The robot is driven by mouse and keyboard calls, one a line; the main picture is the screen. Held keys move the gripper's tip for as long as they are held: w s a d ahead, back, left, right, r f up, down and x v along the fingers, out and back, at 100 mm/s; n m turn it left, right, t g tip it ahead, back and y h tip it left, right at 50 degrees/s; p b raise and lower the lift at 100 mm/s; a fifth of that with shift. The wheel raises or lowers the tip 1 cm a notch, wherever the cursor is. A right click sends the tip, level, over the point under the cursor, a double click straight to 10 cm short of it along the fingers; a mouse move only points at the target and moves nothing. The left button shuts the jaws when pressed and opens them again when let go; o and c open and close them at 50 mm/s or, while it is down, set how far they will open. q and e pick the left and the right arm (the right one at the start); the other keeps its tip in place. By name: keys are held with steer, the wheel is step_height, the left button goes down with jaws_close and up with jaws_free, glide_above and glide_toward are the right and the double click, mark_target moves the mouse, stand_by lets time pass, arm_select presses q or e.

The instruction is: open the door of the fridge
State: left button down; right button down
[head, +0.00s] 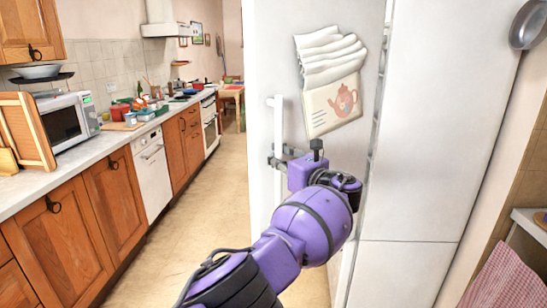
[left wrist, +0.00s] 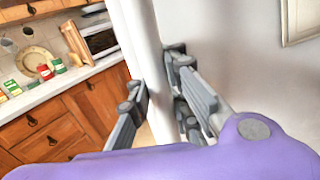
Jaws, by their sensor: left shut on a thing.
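The white fridge door (head: 262,55) stands in the middle of the head view. A vertical white bar handle (head: 278,120) is on its left part, and it also shows in the left wrist view (left wrist: 143,45). My left gripper (head: 279,156) is at the handle, its fingers on either side of the bar; it is shut on it. The left wrist view shows the bar passing between the fingers (left wrist: 155,78). A narrow notched strip runs down the door's right edge; I cannot tell how far the door stands open. My right gripper is not in view.
A folded cloth (head: 328,55) and a teapot picture (head: 334,106) are on the door. A tall white panel (head: 440,130) stands to the right. Wooden cabinets (head: 115,200) with a counter line the left. The floor (head: 205,205) between is clear.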

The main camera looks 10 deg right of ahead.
arm_select(q)
steer(key=shift+s+d+f, duration=0.1)
steer(key=shift+s+d, duration=0.05)
steer(key=shift+s, duration=0.35)
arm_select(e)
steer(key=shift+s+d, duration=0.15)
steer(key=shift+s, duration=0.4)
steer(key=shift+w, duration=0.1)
arm_select(q)
steer(key=c, duration=1.6)
jaws_free()
steer(key=shift+c, duration=0.2)
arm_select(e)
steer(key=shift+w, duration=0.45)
arm_select(q)
steer(key=v, duration=1.2)
steer(key=shift+d, duration=0.2)
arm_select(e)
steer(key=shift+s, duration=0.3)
arm_select(q)
steer(key=shift+w, duration=0.1)
